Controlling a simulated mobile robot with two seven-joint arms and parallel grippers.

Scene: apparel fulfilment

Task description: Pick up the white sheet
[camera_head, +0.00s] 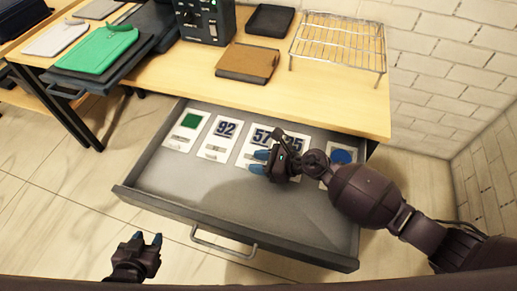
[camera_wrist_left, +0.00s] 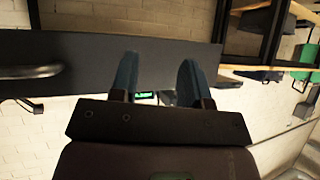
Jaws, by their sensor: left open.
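Several white sheets lie in a row in the open grey drawer (camera_head: 160,178). One has a green square (camera_head: 185,130), one reads 92 (camera_head: 220,138), one reads 57 (camera_head: 255,144), one to its right shows part of a number, and one has a blue circle (camera_head: 341,160). My right gripper (camera_head: 260,162) is low over the drawer beside the 57 sheet and partly covers the sheet to its right; whether its fingers are apart or hold anything is unclear. My left gripper (camera_head: 147,239) is open and empty in front of the drawer; its two blue fingers also show in the left wrist view (camera_wrist_left: 157,78).
The drawer handle (camera_head: 222,243) is on the drawer front. The drawer's front half is bare.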

